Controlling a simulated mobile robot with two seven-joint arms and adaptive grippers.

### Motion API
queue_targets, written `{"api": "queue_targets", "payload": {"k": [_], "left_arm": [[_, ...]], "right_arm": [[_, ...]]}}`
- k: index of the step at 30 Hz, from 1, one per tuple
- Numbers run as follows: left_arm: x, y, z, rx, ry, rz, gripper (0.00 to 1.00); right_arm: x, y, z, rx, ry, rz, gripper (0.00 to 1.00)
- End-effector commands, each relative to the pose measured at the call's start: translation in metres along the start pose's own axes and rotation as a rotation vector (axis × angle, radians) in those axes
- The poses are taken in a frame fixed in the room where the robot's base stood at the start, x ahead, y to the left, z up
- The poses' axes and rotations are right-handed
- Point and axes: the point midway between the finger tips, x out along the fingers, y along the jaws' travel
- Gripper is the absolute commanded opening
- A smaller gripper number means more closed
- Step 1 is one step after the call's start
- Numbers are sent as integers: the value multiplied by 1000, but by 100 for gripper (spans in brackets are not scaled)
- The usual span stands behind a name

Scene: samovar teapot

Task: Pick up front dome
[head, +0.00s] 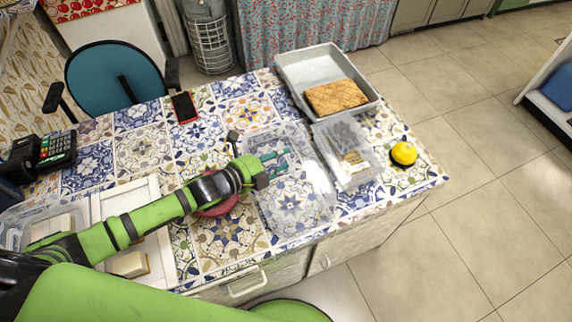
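A large clear dome-like cover (305,207) lies on the patterned table right of its middle. The tiles show through it. My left gripper (277,164) is at the upper left part of this cover. Its two teal fingers look apart, with nothing seen between them. I cannot tell whether the fingers touch the cover or are above it. A second clear cover or box (343,138) stands just to the right, with small brownish items showing inside. My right gripper is not in view.
A grey tray (297,62) with a brown waffle-like block (335,97) stands at the back right. A yellow dome-shaped object (404,153) is near the right edge. A reddish round object (217,207) is partly under my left arm. A phone (184,108) lies at the back.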

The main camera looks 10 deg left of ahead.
Motion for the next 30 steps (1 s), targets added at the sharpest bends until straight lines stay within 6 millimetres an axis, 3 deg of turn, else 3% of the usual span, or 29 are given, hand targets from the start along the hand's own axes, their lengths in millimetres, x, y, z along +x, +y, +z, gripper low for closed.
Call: {"api": "queue_targets", "payload": {"k": [3, 11, 14, 30], "left_arm": [[10, -1, 0, 2, 1, -2, 33], [12, 0, 0, 2, 1, -2, 33], [12, 0, 0, 2, 1, -1, 0], [9, -10, 2, 6, 1, -5, 0]], "right_arm": [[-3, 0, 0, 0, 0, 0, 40], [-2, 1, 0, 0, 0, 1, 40], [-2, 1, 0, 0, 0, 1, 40], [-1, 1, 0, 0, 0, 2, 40]]}}
